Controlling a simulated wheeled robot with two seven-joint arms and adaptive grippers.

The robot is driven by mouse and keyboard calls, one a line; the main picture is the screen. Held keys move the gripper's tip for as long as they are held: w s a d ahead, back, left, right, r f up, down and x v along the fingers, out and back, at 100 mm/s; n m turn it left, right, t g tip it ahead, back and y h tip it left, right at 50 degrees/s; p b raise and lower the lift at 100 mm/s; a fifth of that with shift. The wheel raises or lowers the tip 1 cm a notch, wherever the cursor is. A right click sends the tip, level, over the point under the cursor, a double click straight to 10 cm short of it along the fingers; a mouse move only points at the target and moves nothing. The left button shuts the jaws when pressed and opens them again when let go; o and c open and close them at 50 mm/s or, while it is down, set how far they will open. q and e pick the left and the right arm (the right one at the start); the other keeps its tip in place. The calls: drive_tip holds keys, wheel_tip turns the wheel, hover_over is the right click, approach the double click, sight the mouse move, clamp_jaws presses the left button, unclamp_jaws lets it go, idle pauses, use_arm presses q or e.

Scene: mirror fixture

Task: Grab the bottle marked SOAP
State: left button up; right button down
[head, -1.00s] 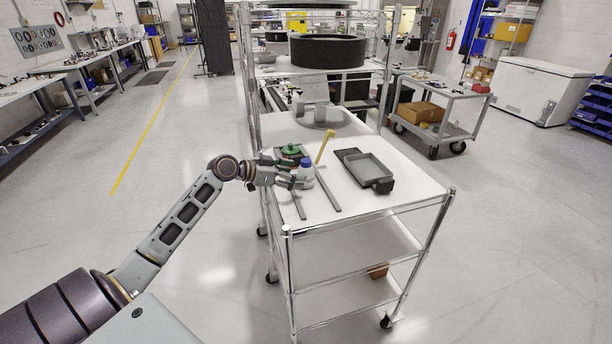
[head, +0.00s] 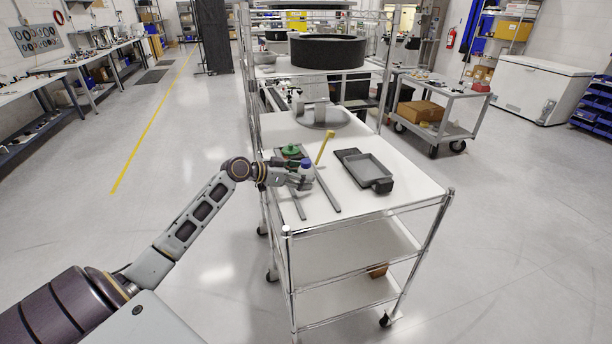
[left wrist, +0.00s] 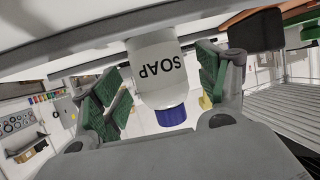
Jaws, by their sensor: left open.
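The white bottle (left wrist: 157,70) with black SOAP lettering and a blue cap (left wrist: 172,116) shows upside down in the left wrist view, between the two green-padded fingers of my left gripper (left wrist: 160,88). Gaps show between the bottle and both fingers. In the head view the bottle (head: 306,172) stands on the white cart top (head: 390,215), and my left gripper (head: 300,180) is level with it, open around it. The fingers partly hide the bottle there. My right gripper is not in view.
A green-topped item (head: 290,150) stands just behind the bottle. A yellow-handled tool (head: 325,147) and grey bars (head: 327,190) lie close by. A grey tray (head: 369,171) sits to the right. The cart's front right top is clear.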

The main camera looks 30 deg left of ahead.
use_arm(q)
drive_tip(key=shift+x, duration=1.25)
drive_tip(key=c, duration=1.2)
